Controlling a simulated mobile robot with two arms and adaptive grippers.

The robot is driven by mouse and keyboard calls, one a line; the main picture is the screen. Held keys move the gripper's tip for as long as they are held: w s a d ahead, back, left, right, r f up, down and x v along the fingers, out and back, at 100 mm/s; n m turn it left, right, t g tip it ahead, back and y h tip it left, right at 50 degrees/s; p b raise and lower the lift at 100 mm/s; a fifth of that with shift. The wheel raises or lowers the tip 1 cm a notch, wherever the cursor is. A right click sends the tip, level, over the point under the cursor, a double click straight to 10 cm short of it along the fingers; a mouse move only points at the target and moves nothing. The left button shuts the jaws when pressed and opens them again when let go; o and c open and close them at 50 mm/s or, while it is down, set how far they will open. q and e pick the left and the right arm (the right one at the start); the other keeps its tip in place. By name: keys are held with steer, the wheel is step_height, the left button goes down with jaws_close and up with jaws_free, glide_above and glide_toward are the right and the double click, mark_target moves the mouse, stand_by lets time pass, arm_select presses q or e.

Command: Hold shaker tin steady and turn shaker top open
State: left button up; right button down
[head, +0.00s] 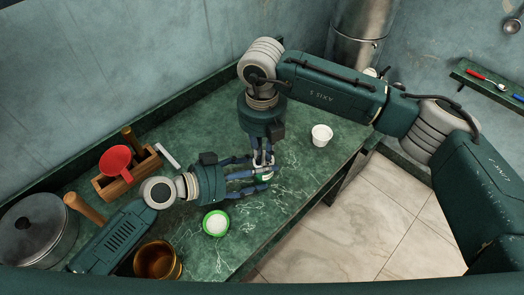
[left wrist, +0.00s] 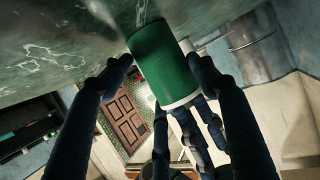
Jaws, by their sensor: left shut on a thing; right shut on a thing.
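The shaker tin is a green cylinder (left wrist: 158,60) in the left wrist view, upright against the green marble counter, with a white top (left wrist: 182,101). In the head view the tin (head: 264,178) is mostly hidden by fingers. My left gripper (head: 254,179) comes in from the left, low over the counter, and is shut on the tin. Its dark fingers lie on both sides of the tin in the left wrist view (left wrist: 160,75). My right gripper (head: 262,158) points down from above, shut on the white top. Its fingers show beside the top in the left wrist view (left wrist: 195,122).
A white cup (head: 321,138) stands right of the grippers. A green-rimmed white round thing (head: 216,224) and an amber pot (head: 157,262) stand in front.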

mark_target(263, 157)
arm_select(q)
steer(key=shift+f, duration=0.15)
arm_select(e)
steer(key=shift+d+n, duration=0.15)
steer(key=shift+n, duration=2.35)
arm_select(q)
steer(key=shift+a, duration=0.1)
arm_select(e)
steer(key=c, duration=1.7)
jaws_free()
steer(key=shift+s, duration=0.1)
steer(key=shift+r, duration=0.1)
arm_select(q)
steer(key=shift+s, duration=0.1)
arm_select(e)
steer(key=shift+r, duration=4)
arm_select(q)
steer(key=o, duration=1.3)
